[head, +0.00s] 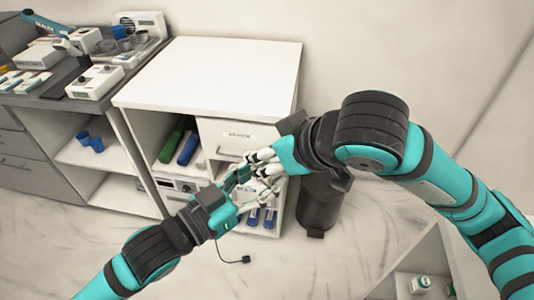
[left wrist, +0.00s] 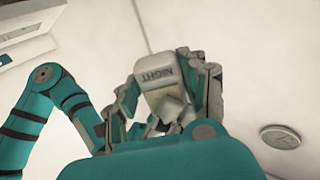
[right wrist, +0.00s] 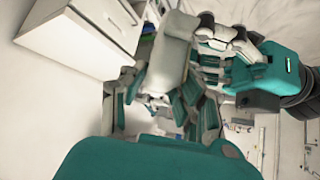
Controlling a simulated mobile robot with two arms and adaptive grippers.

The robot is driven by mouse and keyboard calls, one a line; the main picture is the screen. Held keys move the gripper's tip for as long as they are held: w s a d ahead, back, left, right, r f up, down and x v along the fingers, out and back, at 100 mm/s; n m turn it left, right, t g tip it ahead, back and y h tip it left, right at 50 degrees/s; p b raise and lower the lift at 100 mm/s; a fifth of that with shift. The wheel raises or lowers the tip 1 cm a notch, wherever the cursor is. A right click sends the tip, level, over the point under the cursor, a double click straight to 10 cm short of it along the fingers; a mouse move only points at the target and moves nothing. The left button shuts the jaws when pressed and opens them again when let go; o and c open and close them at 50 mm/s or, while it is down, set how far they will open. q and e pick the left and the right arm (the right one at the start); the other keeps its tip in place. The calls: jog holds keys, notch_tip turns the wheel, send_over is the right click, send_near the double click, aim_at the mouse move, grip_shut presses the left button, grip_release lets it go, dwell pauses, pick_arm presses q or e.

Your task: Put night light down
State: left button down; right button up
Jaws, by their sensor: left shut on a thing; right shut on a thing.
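The night light (left wrist: 160,76) is a pale block with the word NIGHT on it, held between the fingers of my left gripper (left wrist: 172,100). It also shows in the right wrist view (right wrist: 169,55), within the fingers of my right gripper (right wrist: 165,95). In the head view my left gripper (head: 236,188) and right gripper (head: 266,168) meet in front of the white cabinet, and their fingers hide most of the night light. A thin dark cord with a small black end (head: 246,259) hangs below the left gripper. Both grippers are shut on the night light, held in the air.
The white cabinet (head: 215,75) has a bare top. Its open shelves hold green and blue binders (head: 188,148). A dark bin (head: 318,205) stands at its right. A grey bench (head: 50,92) with instruments is at the left. A lower shelf (head: 440,262) is at bottom right.

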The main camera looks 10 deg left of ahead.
pick_arm(q)
jog(key=c, duration=0.6)
grip_release()
